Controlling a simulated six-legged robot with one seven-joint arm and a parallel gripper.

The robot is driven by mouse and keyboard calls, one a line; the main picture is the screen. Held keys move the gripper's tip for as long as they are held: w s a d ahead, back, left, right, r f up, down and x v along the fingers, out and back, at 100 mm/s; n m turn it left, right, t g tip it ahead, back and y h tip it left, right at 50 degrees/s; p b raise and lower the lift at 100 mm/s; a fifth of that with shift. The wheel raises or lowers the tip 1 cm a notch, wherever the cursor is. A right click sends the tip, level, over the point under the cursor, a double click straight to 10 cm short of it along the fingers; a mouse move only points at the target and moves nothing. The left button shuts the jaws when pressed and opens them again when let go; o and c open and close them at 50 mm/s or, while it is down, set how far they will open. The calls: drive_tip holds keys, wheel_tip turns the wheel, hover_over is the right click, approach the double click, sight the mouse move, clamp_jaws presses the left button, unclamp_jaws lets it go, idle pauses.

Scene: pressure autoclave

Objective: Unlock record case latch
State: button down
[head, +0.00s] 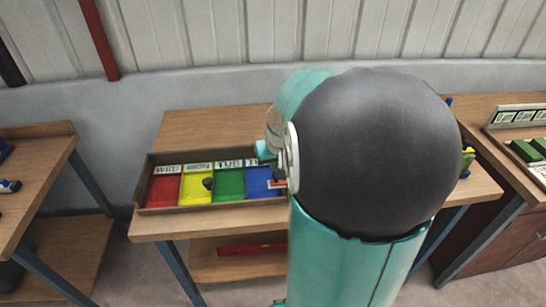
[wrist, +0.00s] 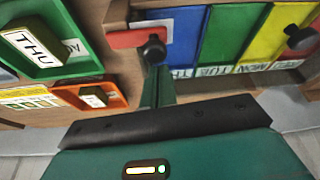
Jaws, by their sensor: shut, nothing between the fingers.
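A shallow wooden case (head: 146,187) with red, yellow, green and blue panels lies on the wooden table in the head view. A red piece (wrist: 122,39) with a black knob (wrist: 153,50) sits by the blue panel (wrist: 184,40) and looks like the latch. The red piece also shows beside my arm in the head view (head: 278,184). My gripper (wrist: 156,72) is shut and empty, its narrow green fingers reaching to the black knob. I cannot tell whether they touch it.
Another black knob (wrist: 301,39) stands over the yellow panel. A green holder with a THU block (wrist: 30,43) and an orange holder (wrist: 98,97) are left in the wrist view. Side tables (head: 38,165) flank the work table. A wall stands behind.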

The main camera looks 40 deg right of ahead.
drive_tip(key=shift+s+a+n+y, duration=0.25)
drive_tip(key=shift+a+n+y, duration=0.1)
drive_tip(key=shift+n, duration=0.55)
idle(0.4)
drive_tip(key=shift+s+a+n+y, duration=0.2)
drive_tip(key=shift+s+n+y, duration=0.05)
drive_tip(key=shift+n, duration=0.55)
drive_tip(key=n, duration=0.1)
drive_tip(key=s+n+y, duration=0.1)
drive_tip(key=n, duration=0.1)
drive_tip(key=a+n, duration=0.1)
drive_tip(key=shift+s+y, duration=0.3)
drive_tip(key=shift+s, duration=0.1)
drive_tip(key=s+n, duration=0.1)
drive_tip(key=n, duration=0.2)
drive_tip(key=s+n+g+y, duration=0.1)
drive_tip(key=n, duration=0.1)
drive_tip(key=s+n+y, duration=0.1)
drive_tip(key=n, duration=0.2)
drive_tip(key=shift+s+d+n, duration=0.2)
drive_tip(key=shift+s+n, duration=0.05)
drive_tip(key=shift+n, duration=0.05)
